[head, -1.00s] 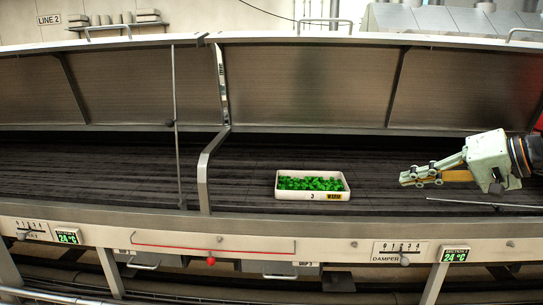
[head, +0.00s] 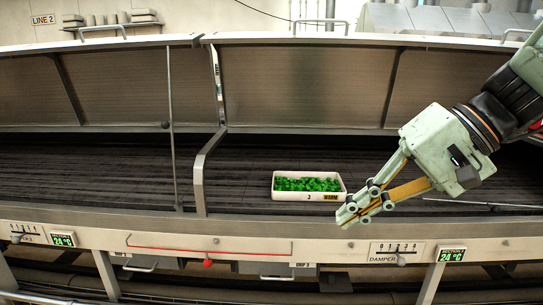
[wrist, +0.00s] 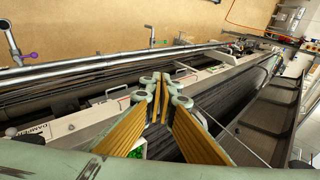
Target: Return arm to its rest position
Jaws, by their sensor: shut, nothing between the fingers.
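My gripper (head: 349,216) is shut and empty in the head view. It points down and left, in front of the right part of the dryer's front edge, and my arm reaches in from the upper right. In the wrist view its fingers (wrist: 164,88) come together in the middle. A white tray (head: 308,197) marked 3 and WARM, filled with green pieces (head: 307,184), sits on the dark belt just left of the gripper. The gripper is apart from it in the picture. In the wrist view some green shows beside the fingers.
The dark belt (head: 90,170) is clear to the left. A thin upright rod (head: 173,120) and a bent metal post (head: 199,180) stand left of the tray. A thin rod (head: 470,203) lies at the right. The front panel carries a damper scale (head: 396,248) and a display (head: 452,255).

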